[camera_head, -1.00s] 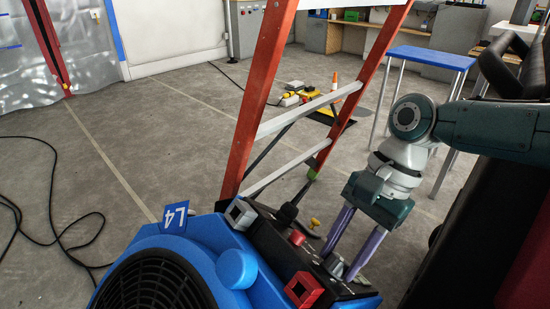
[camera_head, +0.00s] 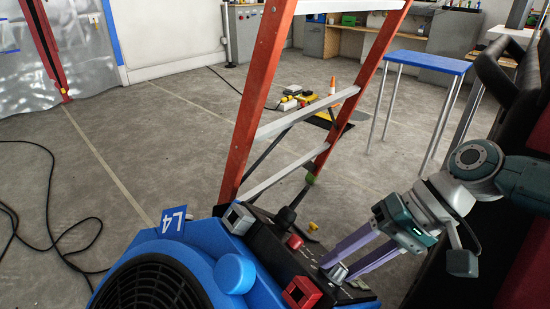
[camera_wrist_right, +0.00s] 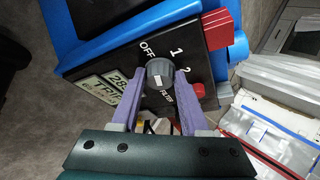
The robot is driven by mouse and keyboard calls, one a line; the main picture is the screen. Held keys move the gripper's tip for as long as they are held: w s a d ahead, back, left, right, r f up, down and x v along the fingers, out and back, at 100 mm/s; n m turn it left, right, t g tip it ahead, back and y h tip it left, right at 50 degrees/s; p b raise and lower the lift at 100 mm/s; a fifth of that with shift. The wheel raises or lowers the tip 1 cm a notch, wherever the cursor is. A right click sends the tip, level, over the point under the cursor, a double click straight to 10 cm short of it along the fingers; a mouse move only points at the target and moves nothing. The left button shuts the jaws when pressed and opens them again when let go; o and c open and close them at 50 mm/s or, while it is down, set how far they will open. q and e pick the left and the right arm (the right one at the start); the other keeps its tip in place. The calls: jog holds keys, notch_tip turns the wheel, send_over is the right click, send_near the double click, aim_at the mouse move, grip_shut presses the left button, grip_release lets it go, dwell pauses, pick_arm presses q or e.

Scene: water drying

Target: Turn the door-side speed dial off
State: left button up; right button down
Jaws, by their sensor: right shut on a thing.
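The grey speed dial (camera_wrist_right: 160,73) sits on a black panel with the marks OFF, 1 and 2 around it in the right wrist view. A white mark shows on its lower part; which setting it points to is unclear. In the head view the dial (camera_head: 338,272) is at the right of the control panel (camera_head: 272,248) on the blue blower (camera_head: 205,262), labelled L4. My right gripper (camera_head: 340,266) has its purple fingers closed on either side of the dial, reaching in slanted from the upper right. In the right wrist view its fingertips (camera_wrist_right: 159,78) flank the dial. My left gripper is not in view.
An orange ladder (camera_head: 262,95) stands just behind the blower. Red parts (camera_head: 302,290) stick up from the panel beside the dial. A blue-topped table (camera_head: 430,62) stands at the back right. A black cable (camera_head: 50,200) lies on the left floor.

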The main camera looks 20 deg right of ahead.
aim_at(347, 269)
jog(key=shift+d+f+n+t+y+b, duration=0.15)
jog(key=shift+n+y+b, duration=0.2)
jog(key=shift+n+b, duration=0.4)
jog(key=shift+a+n+t+y+b, duration=0.15)
jog(key=shift+n+y+b, duration=0.2)
jog(key=shift+n+b, duration=0.35)
jog(key=shift+d, duration=0.1)
jog(key=shift+c, duration=2)
grip_release()
notch_tip(347, 269, up, 20)
jog(key=p, duration=1)
jog(key=shift+p, duration=0.3)
